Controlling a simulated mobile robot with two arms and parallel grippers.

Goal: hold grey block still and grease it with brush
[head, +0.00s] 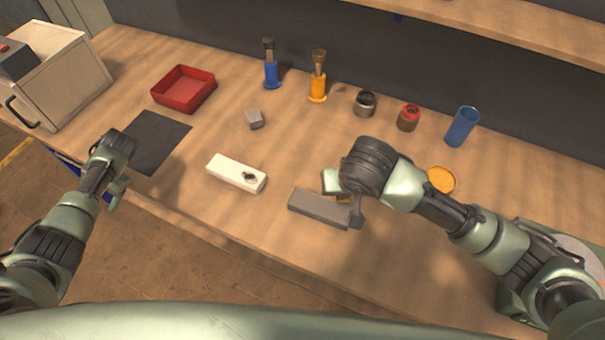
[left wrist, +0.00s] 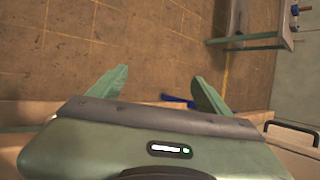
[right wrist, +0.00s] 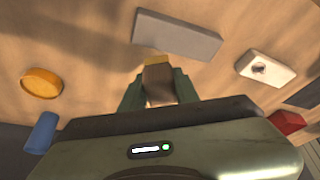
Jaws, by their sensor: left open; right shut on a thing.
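A long grey block (head: 312,207) lies flat on the table front; the right wrist view also shows it (right wrist: 176,36). Two brush-like tools stand upright, one in a blue holder (head: 271,76), one in an orange holder (head: 317,92). My left gripper (left wrist: 160,80) is open and empty at the table's front left edge, away from both blocks.
A white block (head: 224,170) with a dark spot lies left of the long grey block. A black mat (head: 155,143), red tray (head: 184,90), open jar (head: 365,103), red-topped jar (head: 408,117), blue cup (head: 462,127) and orange disc (head: 441,180) surround them.

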